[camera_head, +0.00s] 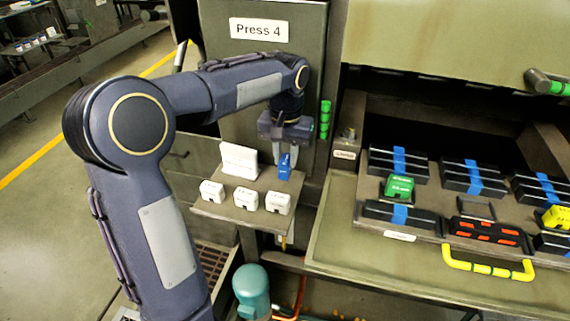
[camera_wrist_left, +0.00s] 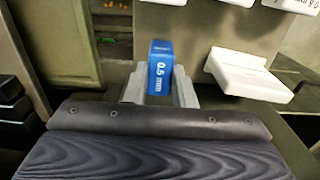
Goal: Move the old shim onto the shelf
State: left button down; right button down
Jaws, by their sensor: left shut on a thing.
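My left gripper (camera_head: 287,150) reaches down over the right rear part of the small shelf (camera_head: 268,183) below the Press 4 sign. It is shut on a blue shim (camera_head: 284,167). In the left wrist view the blue shim (camera_wrist_left: 160,68) stands between the two grey fingers (camera_wrist_left: 158,92) and reads 0.5 mm. I cannot tell whether it touches the shelf. My right gripper is not in view.
Several white blocks (camera_head: 244,198) stand along the shelf front, with a white holder (camera_head: 239,160) left of the blue shim. To the right, a tray (camera_head: 340,235) with a yellow handle (camera_head: 488,270) carries dark blocks, a green shim (camera_head: 399,188) and a yellow one (camera_head: 557,217).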

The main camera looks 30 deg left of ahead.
aim_at(285, 158)
pick_arm(q)
jog(key=f, duration=0.3)
jog(key=shift+w+a+f, duration=0.2)
jog(key=shift+w+a, duration=0.05)
jog(key=shift+w, duration=0.05)
jog(key=shift+f, duration=0.3)
jog(key=shift+f, duration=0.1)
jog(key=c, duration=1.2)
grip_release()
